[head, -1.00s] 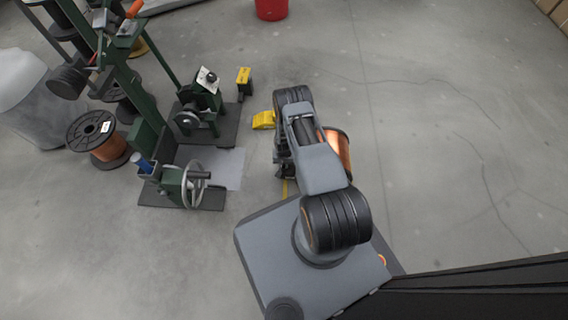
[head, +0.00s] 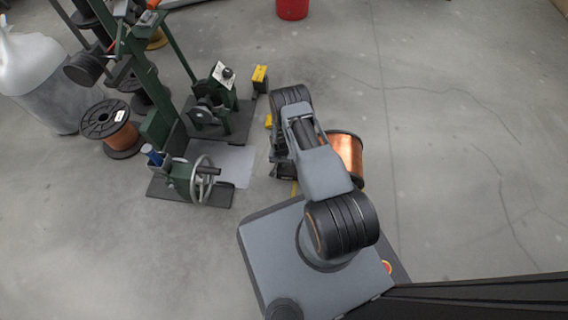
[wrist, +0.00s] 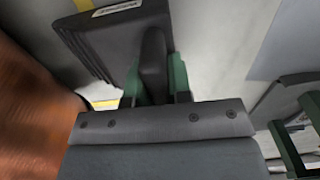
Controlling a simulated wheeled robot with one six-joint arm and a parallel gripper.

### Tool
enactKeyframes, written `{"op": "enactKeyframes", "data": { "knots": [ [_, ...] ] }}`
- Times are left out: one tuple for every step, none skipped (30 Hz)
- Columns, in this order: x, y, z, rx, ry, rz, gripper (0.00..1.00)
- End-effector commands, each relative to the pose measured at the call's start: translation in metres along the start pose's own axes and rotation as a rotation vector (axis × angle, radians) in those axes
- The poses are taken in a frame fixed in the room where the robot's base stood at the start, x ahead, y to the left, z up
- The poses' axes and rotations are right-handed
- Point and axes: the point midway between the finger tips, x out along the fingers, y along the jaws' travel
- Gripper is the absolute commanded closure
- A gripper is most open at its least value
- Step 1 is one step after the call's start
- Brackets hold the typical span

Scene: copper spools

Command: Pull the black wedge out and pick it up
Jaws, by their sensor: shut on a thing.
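The black wedge (wrist: 105,42) shows in the wrist view as a dark ribbed block with a pale label on its edge, at the upper left. An upright black part (wrist: 153,60) at its right side sits between the green fingers of my gripper (wrist: 155,84). My gripper is shut on this part. The copper spool (wrist: 35,115) fills the left of the wrist view, apart from the fingers. In the head view the spool (head: 348,158) stands right of my arm. My arm largely hides the gripper and wedge there.
A green machine with a handwheel (head: 203,178) stands left of my arm. A yellow block (head: 268,121) is partly hidden beside my arm, with another yellow-topped block (head: 260,75) behind. Another copper spool (head: 112,130) stands farther left. The floor to the right is open.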

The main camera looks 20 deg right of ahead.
Motion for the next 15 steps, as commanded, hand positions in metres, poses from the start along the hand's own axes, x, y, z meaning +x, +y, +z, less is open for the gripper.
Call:
{"op": "enactKeyframes", "data": {
  "knots": [
    [0.0005, -0.0021, 0.0004, -0.001, 0.001, -0.001, 1.00],
    [0.0004, -0.0027, 0.0006, -0.001, 0.001, 0.000, 1.00],
    [0.0003, -0.0035, 0.0008, 0.000, 0.001, 0.000, 1.00],
    [0.0002, -0.0039, 0.0009, 0.000, 0.001, 0.000, 1.00],
    [0.0002, -0.0043, 0.0010, 0.000, 0.001, 0.000, 1.00],
    [0.0001, -0.0046, 0.0012, 0.000, 0.001, 0.000, 1.00],
    [0.0001, -0.0048, 0.0012, 0.000, 0.000, 0.000, 1.00],
    [0.0000, -0.0049, 0.0013, -0.001, 0.000, 0.000, 1.00],
    [0.0000, -0.0049, 0.0013, -0.001, 0.000, 0.000, 1.00],
    [0.0000, -0.0049, 0.0014, -0.001, 0.000, 0.000, 1.00],
    [0.0000, -0.0049, 0.0014, -0.001, 0.000, 0.000, 1.00],
    [0.0000, -0.0049, 0.0014, -0.001, 0.000, 0.000, 1.00],
    [0.0000, -0.0048, 0.0014, 0.000, 0.000, 0.000, 1.00],
    [0.0000, -0.0046, 0.0013, 0.000, 0.000, 0.000, 1.00],
    [0.0000, -0.0045, 0.0012, 0.000, 0.000, 0.000, 0.78]
  ]
}}
